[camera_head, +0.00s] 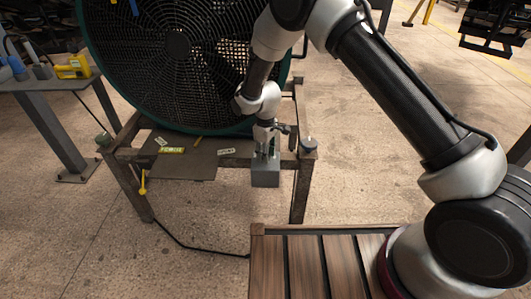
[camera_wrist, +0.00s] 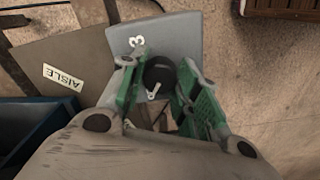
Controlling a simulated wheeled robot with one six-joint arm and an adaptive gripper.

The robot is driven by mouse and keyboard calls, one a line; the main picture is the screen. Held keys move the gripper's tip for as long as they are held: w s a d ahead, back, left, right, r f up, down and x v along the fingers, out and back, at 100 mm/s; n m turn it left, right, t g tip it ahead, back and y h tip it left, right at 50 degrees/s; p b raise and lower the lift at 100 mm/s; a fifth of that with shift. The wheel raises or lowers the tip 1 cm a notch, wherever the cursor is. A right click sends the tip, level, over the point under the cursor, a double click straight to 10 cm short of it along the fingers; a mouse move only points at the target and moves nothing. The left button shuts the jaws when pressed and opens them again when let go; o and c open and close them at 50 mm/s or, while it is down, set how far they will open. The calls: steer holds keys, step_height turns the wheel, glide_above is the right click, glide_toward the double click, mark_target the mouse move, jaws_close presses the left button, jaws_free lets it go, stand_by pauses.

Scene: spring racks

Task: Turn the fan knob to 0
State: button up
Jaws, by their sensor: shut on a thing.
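The fan knob (camera_wrist: 160,70) is a dark round knob with a white pointer, on a grey control box (camera_wrist: 188,28). In the wrist view the pointer lies toward the lower left of the knob.
The big fan (camera_head: 177,42) with a green rim stands just behind, close to my arm. A metal plate (camera_head: 180,168) with small labels lies left of the box. A slatted wooden surface (camera_head: 310,265) is in front. A side table (camera_head: 40,83) stands at left.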

steer(key=shift+n, duration=0.5)
steer(key=o, duration=1.1)
steer(key=shift+c, duration=0.2)
step_height(320, 180, up, 12)
